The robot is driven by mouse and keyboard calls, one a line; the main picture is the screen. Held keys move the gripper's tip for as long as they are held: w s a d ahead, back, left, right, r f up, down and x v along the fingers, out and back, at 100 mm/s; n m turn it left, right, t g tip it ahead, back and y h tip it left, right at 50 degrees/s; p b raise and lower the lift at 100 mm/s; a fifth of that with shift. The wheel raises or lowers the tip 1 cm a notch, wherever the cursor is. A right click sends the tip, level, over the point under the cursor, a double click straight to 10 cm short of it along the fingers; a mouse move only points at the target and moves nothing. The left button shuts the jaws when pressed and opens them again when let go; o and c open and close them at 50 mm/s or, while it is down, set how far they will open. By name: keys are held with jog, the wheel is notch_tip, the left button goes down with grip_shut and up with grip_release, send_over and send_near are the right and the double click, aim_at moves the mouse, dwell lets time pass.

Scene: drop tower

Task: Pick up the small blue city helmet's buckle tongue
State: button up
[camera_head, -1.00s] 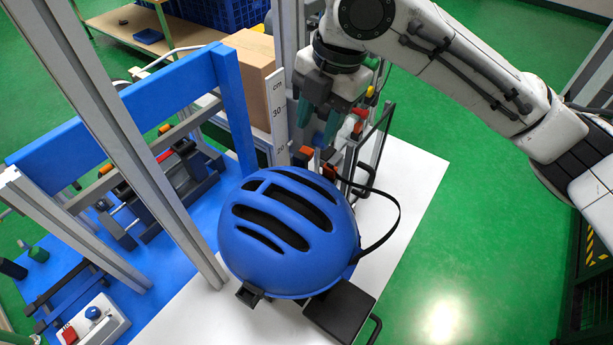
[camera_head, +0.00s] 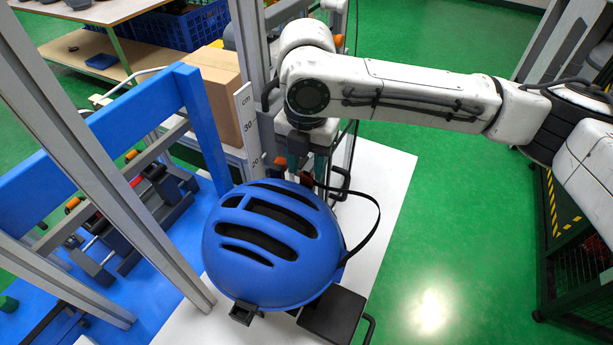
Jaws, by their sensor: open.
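The blue city helmet (camera_head: 265,275) sits with its vented shell facing up at the front edge of the drop tower. A black strap (camera_head: 372,238) loops out from its right side. I cannot tell whether that part is the buckle tongue. The fingertips are partly hidden behind the helmet and that part. My gripper is open and nothing shows between its fingers.
A height scale (camera_head: 249,130) and a grey upright (camera_head: 247,40) stand left of my gripper. A blue frame (camera_head: 100,130) is further left, with a cardboard box (camera_head: 213,90) behind. A black block (camera_head: 333,314) lies before the helmet. White tabletop (camera_head: 385,180) is clear at right.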

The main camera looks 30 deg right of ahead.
aim_at(307, 182)
jog(key=shift+f, duration=1.4)
jog(key=shift+c, duration=0.2)
jog(key=c, duration=0.5)
jog(key=shift+r, duration=0.1)
jog(key=shift+c, duration=0.2)
